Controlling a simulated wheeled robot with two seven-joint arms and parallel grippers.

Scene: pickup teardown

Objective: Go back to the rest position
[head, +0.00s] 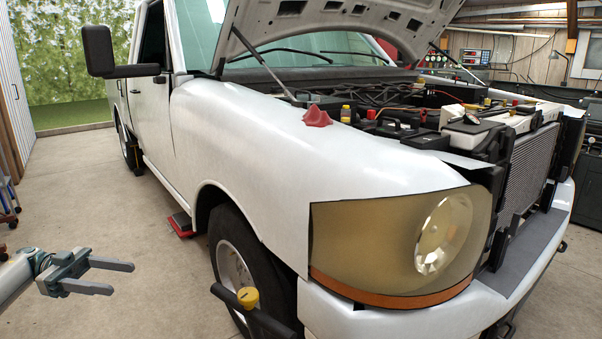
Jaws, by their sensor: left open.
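My left gripper (108,277) is at the lower left of the head view, over the concrete floor. Its two grey fingers are apart and nothing is between them. It is clear of the white pickup (240,140), to the left of its front wheel. My right gripper is not in this view.
The pickup's hood (340,25) is propped open over the engine bay. A red cloth-like piece (317,117) lies on the fender. A dark bar with a yellow cap (248,297) is by the front wheel (232,270). Open floor (100,190) lies left of the truck.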

